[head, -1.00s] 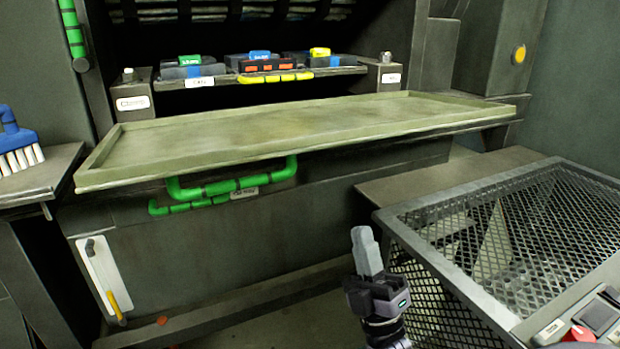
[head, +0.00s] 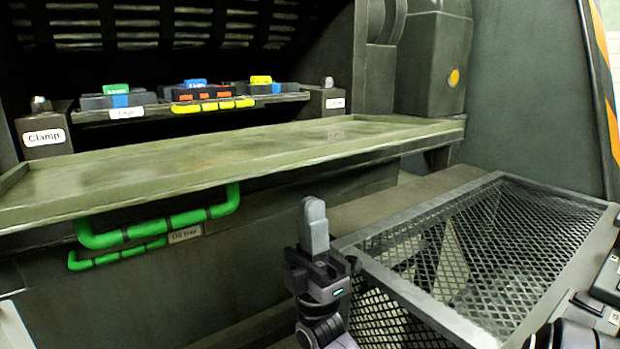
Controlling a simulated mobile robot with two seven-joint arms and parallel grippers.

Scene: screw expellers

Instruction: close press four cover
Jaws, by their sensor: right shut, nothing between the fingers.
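The press stands in front of me. Its tray-like olive panel (head: 130,178), with a raised rim, juts out level across the front; I cannot tell whether this is the cover. Above it is a dark opening (head: 230,65) with a slatted surface at the top. Green pipe handles (head: 160,226) hang under the panel. My right gripper (head: 314,222) is at the lower middle, shut and empty, fingers pointing up. It is in front of the panel and touches nothing that I can see. My left gripper is out of view.
A shelf in the opening holds dark boxes (head: 198,90) with coloured tops. A block labelled Clamp (head: 43,134) stands at the left. A wire mesh basket (head: 470,250) fills the lower right, close to my right gripper. A dark control box (head: 585,315) sits at its edge.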

